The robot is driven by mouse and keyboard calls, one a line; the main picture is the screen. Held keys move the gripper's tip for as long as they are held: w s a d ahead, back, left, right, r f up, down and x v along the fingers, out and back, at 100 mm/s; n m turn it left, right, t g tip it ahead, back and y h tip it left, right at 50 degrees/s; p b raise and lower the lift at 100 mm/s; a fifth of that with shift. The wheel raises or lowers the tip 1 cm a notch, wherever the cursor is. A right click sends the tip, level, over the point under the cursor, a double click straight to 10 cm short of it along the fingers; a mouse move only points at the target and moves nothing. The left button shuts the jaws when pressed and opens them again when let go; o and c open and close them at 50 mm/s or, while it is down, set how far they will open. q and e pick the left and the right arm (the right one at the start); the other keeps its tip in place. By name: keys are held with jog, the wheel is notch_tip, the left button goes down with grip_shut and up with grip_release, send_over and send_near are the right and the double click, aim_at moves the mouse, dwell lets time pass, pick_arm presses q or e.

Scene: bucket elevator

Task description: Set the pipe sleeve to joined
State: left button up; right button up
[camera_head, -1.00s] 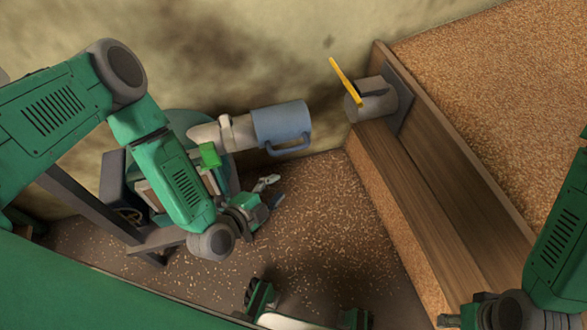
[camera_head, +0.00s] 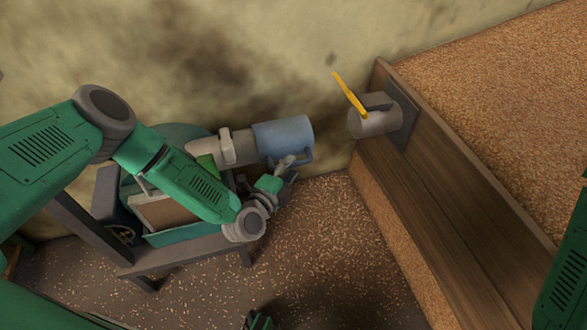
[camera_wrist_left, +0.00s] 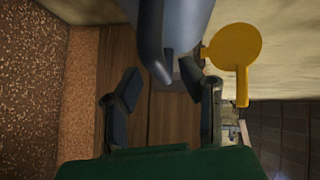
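The blue-grey pipe sleeve (camera_head: 280,137) sits on the end of a pale grey pipe (camera_head: 212,147). A gap separates it from the grey pipe stub (camera_head: 372,123) on the wooden wall. The sleeve's loop handle (camera_head: 308,158) is on its lower side, partly hidden by my left gripper (camera_head: 287,166). In the left wrist view the sleeve (camera_wrist_left: 187,18) is at the top and its handle (camera_wrist_left: 153,50) reaches down between the open fingers of my left gripper (camera_wrist_left: 160,82).
A yellow lever (camera_head: 350,93) stands up at the stub; its broad yellow end also shows in the left wrist view (camera_wrist_left: 233,46). A wooden-walled bin (camera_head: 430,190) full of grain runs along the right. A green machine on a dark stand (camera_head: 150,262) is below my left arm. Grain covers the floor.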

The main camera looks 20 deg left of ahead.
pick_arm(q)
jog(key=shift+x, duration=1)
grip_shut()
jog(key=shift+d, duration=0.15)
